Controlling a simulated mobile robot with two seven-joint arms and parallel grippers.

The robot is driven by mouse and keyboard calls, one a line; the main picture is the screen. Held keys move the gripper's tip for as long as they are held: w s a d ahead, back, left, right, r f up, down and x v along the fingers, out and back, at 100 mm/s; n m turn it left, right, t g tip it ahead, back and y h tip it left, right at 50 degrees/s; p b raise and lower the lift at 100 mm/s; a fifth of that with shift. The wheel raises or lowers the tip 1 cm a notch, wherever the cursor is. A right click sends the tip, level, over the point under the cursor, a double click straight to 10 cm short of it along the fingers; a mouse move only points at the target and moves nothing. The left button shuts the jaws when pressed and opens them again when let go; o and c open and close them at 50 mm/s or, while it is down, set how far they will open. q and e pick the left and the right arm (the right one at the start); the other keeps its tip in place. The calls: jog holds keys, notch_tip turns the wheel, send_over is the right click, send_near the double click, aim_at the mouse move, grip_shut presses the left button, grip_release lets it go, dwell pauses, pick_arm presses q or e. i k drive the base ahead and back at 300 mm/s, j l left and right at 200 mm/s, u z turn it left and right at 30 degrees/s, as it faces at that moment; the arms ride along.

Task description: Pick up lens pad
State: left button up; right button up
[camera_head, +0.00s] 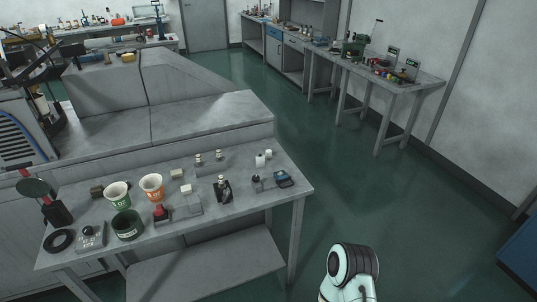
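I cannot tell for sure which thing is the lens pad. Several small items stand on the near grey table (235,215). A round dark disc (34,187) stands on a dark block at the table's left end. A black ring (59,241) lies flat near the front left corner, beside a small grey block with a knob (91,236). A small dark item with a blue face (284,179) lies near the right end. Neither of my grippers shows. Only a white and black link of one of my arms is in view at the bottom, right of the table.
A white-green cup (117,196), an orange cup (151,187) and a dark green cup (127,226) stand on the near table. A grey machine bench (205,120) stands behind it. A side table (400,78) is at the back right. The green floor (345,185) between is clear.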

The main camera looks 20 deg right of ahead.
aim_at(267, 156)
jog(key=l+z, duration=0.1)
jog(key=z, duration=0.8)
jog(key=i+l+z, duration=0.1)
jog(key=z, duration=0.8)
jog(key=i+z, duration=0.1)
jog(key=z, duration=0.35)
jog(key=i+z, duration=0.4)
jog(key=i, duration=1.15)
jog(key=i+j+u, duration=0.1)
jog(key=i+u, duration=0.7)
jog(key=i+l+u, duration=0.15)
jog(key=i+u, duration=0.2)
jog(key=i+j+u, duration=0.15)
jog(key=i+u, duration=0.55)
jog(key=u, duration=0.15)
jog(key=i+u, duration=1.15)
jog(key=i+l+u, duration=0.2)
jog(key=u, duration=1.95)
